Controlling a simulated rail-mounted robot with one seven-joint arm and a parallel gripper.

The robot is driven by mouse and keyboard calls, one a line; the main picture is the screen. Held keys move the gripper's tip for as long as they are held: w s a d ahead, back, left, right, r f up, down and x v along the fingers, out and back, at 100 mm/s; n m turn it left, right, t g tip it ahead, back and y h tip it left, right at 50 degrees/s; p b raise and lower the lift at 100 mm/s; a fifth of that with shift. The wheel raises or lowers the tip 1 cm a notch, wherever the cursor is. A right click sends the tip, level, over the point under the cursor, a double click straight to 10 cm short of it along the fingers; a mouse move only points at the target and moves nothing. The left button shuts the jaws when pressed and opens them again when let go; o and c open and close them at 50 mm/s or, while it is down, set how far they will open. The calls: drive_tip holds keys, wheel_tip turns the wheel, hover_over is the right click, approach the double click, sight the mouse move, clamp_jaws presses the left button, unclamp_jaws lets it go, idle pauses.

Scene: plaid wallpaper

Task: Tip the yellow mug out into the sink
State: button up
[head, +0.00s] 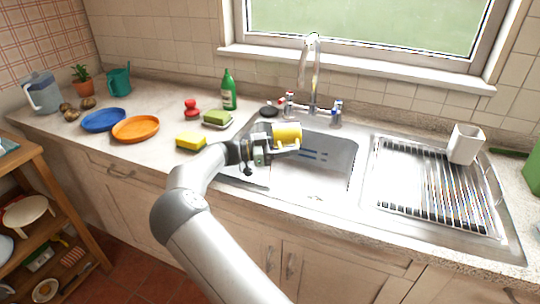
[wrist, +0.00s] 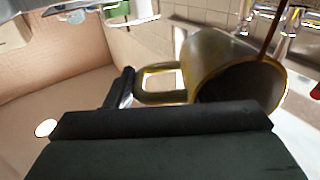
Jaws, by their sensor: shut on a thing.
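The yellow mug (head: 287,136) lies tipped on its side in the air over the left part of the sink basin (head: 335,178). My gripper (head: 262,150) is shut on it from the left, apparently at the handle. In the wrist view the mug (wrist: 205,65) shows its dark mouth at the right and its handle (wrist: 158,84) beside my dark fingers. A thin brown streak (wrist: 272,32) runs from the mouth to the top edge of that view and looks like liquid. The inside of the mug is too dark to tell how much it holds.
The faucet (head: 313,75) stands behind the mug. A drying rack (head: 425,190) with a white cup (head: 465,144) is at the right. A yellow sponge (head: 191,141), green bottle (head: 229,92), orange plate (head: 136,129) and blue plate (head: 103,120) are on the left counter.

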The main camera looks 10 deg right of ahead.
drive_tip(key=shift+r, duration=0.15)
drive_tip(key=y+p, duration=0.1)
drive_tip(key=p, duration=0.1)
drive_tip(key=y+p, duration=0.1)
drive_tip(key=p, duration=0.2)
drive_tip(key=shift+d+p, duration=0.3)
drive_tip(key=shift+d, duration=0.1)
drive_tip(key=d+f+t+y+b, duration=0.1)
drive_tip(key=d+f+y+b, duration=0.2)
drive_tip(key=d+f+y, duration=0.4)
drive_tip(key=shift+s+d+f+y, duration=0.4)
drive_tip(key=shift+f+y, duration=0.3)
drive_tip(key=shift+y, duration=4.1)
drive_tip(key=shift+a, duration=0.1)
